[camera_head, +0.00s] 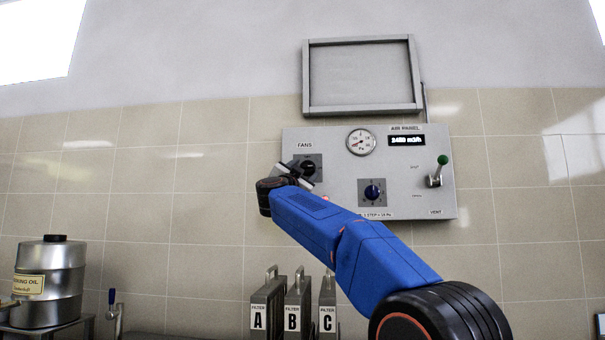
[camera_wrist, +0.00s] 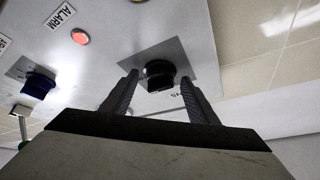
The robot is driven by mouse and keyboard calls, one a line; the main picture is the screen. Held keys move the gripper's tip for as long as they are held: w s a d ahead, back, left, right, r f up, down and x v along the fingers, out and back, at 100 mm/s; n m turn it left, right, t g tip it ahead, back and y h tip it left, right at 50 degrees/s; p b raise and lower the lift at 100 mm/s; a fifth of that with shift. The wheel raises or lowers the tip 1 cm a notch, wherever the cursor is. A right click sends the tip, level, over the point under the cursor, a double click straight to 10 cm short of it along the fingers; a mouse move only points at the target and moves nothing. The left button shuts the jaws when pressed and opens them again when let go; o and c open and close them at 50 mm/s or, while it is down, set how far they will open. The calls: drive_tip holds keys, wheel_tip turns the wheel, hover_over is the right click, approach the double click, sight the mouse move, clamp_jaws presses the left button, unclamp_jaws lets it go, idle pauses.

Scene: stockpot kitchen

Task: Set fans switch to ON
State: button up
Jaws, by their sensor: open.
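The fans switch (camera_head: 308,167) is a black rotary knob on a dark plate, under the FANS label (camera_head: 305,145) at the left of the grey air panel (camera_head: 335,200). My gripper (camera_head: 303,174) is at this switch in the head view and partly covers it. In the wrist view, my gripper (camera_wrist: 157,92) is open, with one finger on each side of the black fans switch (camera_wrist: 160,76). Gaps show between the knob and both fingers. The knob's pointer and position marks cannot be read.
The panel also carries a gauge (camera_head: 361,142), a display (camera_head: 407,140) reading about 2400 m3/h, a blue knob (camera_head: 372,192) and a green-tipped vent lever (camera_head: 437,172). A red alarm light (camera_wrist: 81,37) shows in the wrist view. Filters A (camera_head: 261,310), B and C stand below.

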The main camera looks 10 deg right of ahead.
drive_tip(key=v, duration=1.7)
drive_tip(key=shift+f, duration=0.2)
drive_tip(key=shift+s+a, duration=0.1)
